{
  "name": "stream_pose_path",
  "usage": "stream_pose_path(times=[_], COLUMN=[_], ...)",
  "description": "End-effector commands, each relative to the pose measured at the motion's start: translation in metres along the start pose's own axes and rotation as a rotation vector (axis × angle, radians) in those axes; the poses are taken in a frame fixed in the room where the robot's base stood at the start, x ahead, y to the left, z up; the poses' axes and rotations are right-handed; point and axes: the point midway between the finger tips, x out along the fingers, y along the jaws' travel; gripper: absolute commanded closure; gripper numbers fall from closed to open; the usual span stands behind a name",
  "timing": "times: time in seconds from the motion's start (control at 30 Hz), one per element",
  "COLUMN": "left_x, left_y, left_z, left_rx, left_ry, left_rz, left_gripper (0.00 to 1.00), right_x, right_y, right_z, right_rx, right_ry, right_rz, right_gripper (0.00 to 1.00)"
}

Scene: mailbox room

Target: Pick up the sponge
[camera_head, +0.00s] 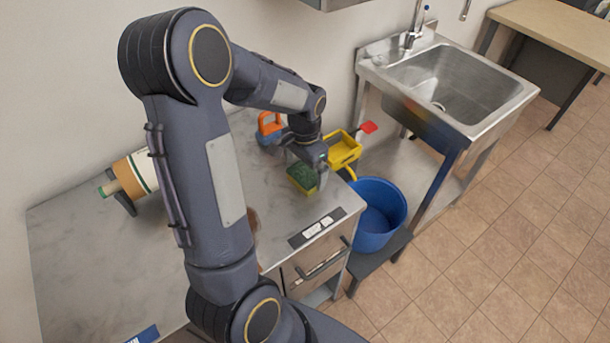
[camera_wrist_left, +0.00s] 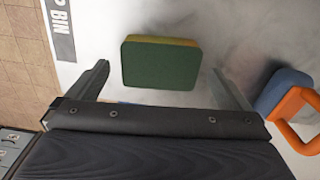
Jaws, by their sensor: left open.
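My left gripper (camera_head: 312,170) is open and hangs just over the sponge. In the wrist view its two fingers (camera_wrist_left: 160,88) stand apart with the sponge between and slightly beyond their tips. A gap shows on each side, and nothing is held. My right gripper is out of view.
An orange and blue handled item (camera_head: 268,129) stands behind the sponge; it also shows at the right of the wrist view (camera_wrist_left: 292,105). A yellow item (camera_head: 343,150) and a blue bucket (camera_head: 377,214) are to the right. A bottle (camera_head: 133,174) lies at left.

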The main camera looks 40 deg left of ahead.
Motion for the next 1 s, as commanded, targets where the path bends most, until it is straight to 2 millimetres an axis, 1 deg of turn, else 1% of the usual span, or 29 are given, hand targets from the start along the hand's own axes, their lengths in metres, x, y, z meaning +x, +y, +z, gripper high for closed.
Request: stream_pose_path(times=[0.1, 0.2, 0.47, 0.77, 0.8, 1.0], left_x=[0.018, 0.027, 0.029, 0.029, 0.029, 0.029], left_y=[0.000, 0.000, 0.000, 0.000, 0.000, 0.000], left_z=[0.001, 0.001, 0.000, 0.000, 0.000, 0.000], left_rx=[0.000, 0.000, 0.000, 0.000, 0.000, 0.000], left_ry=[-0.004, -0.002, 0.001, 0.001, 0.001, 0.001], left_rz=[0.001, 0.001, 0.000, 0.000, 0.000, 0.000], left_gripper=[0.00, 0.00, 0.00, 0.39, 0.42, 0.42], right_x=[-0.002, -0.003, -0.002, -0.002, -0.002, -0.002], right_y=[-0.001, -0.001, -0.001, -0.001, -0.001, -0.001], right_z=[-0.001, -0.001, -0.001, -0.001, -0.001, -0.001], right_rx=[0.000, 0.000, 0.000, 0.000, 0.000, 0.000], right_ry=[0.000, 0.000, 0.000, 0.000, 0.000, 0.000], right_rz=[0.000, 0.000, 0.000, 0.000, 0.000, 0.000], right_gripper=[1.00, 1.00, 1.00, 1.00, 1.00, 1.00])
